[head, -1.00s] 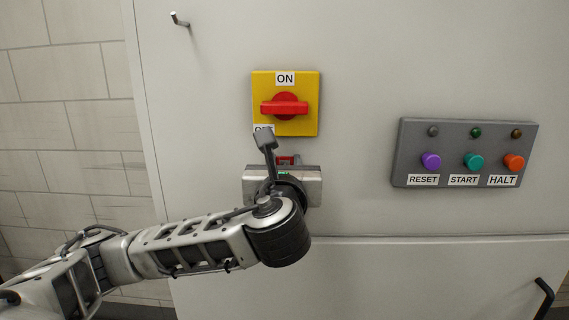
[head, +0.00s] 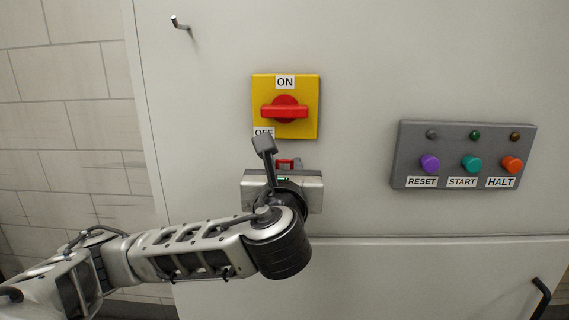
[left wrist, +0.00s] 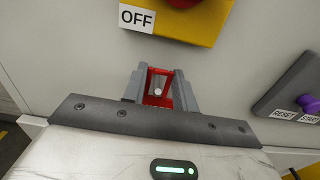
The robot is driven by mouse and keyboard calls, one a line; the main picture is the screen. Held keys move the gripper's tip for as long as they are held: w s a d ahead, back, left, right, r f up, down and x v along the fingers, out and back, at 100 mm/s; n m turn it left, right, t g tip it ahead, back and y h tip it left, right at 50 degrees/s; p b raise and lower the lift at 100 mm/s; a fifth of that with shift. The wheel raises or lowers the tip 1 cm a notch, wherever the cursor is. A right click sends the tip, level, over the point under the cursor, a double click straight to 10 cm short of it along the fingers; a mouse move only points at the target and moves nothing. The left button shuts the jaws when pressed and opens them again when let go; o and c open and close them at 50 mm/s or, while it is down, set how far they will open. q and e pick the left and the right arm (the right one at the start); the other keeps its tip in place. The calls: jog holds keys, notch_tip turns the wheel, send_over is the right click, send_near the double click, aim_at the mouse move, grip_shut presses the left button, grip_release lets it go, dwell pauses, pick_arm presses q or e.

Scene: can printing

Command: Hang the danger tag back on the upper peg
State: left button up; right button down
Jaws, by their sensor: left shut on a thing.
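The upper peg (head: 180,23) is a small metal peg at the top left of the pale cabinet front, with nothing hanging on it. My left gripper (left wrist: 157,88) is shut on a red piece, seemingly the danger tag (left wrist: 153,97); its red top also shows in the head view (head: 287,163), just below the yellow switch. Through the red frame's opening I see a light metal pin end (left wrist: 158,91); I cannot tell whether the tag is still around it. The rest of the tag is hidden by the gripper. My right gripper is not in view.
The yellow switch plate (head: 308,93) with its red handle (head: 285,112) level is close above the left gripper. A grey button box (head: 463,140) is to the right. A black handle (head: 542,297) is at the lower right. The cabinet's upper left is clear.

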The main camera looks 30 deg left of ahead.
pick_arm(q)
jog(key=shift+p+v, duration=0.4)
jog(key=shift+v, duration=1.8)
jog(key=shift+c, duration=0.5)
